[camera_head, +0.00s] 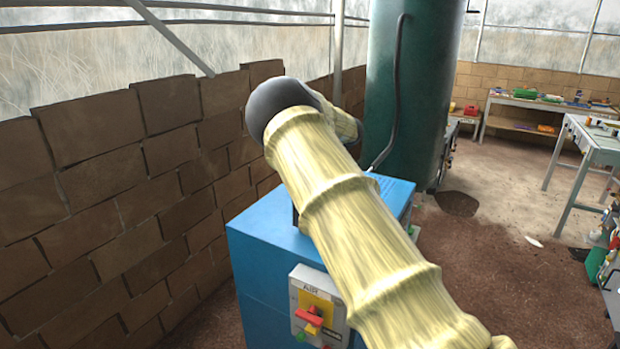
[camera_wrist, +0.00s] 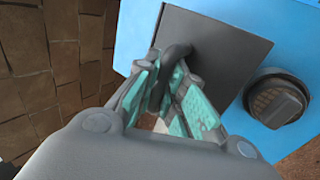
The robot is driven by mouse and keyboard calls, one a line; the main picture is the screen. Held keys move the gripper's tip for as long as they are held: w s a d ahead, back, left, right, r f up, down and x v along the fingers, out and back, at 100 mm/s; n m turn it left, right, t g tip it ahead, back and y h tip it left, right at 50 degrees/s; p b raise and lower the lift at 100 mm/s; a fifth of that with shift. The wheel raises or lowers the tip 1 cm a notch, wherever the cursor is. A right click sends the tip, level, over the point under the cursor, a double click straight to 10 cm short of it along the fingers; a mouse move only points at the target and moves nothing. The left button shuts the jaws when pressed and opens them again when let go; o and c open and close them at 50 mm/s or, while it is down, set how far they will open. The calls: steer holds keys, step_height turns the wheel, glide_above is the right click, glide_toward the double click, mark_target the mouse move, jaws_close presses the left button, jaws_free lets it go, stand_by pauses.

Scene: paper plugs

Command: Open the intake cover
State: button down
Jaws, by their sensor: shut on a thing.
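The intake cover (camera_wrist: 225,45) is a dark grey square plate on the blue machine, seen in the wrist view. A dark curved handle (camera_wrist: 178,50) stands on its left part. My gripper (camera_wrist: 170,82), with teal finger pads, is shut on this handle. I cannot tell whether the cover is lifted at all. In the head view the blue machine (camera_head: 262,250) stands below my arm, which hides my gripper and nearly all of the cover.
A round dark knob-like fitting (camera_wrist: 277,98) sits right of the cover. The machine's front has a switch box (camera_head: 318,305) with a red and yellow switch. A brick wall (camera_head: 120,180) runs close on the left. A green tank (camera_head: 415,90) stands behind; open floor lies right.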

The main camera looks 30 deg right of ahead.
steer(key=shift+d+r, duration=0.1)
steer(key=shift+r, duration=0.15)
steer(key=c, duration=1.8)
jaws_free()
steer(key=shift+o, duration=0.2)
steer(key=shift+f, duration=0.15)
steer(key=v, duration=1.2)
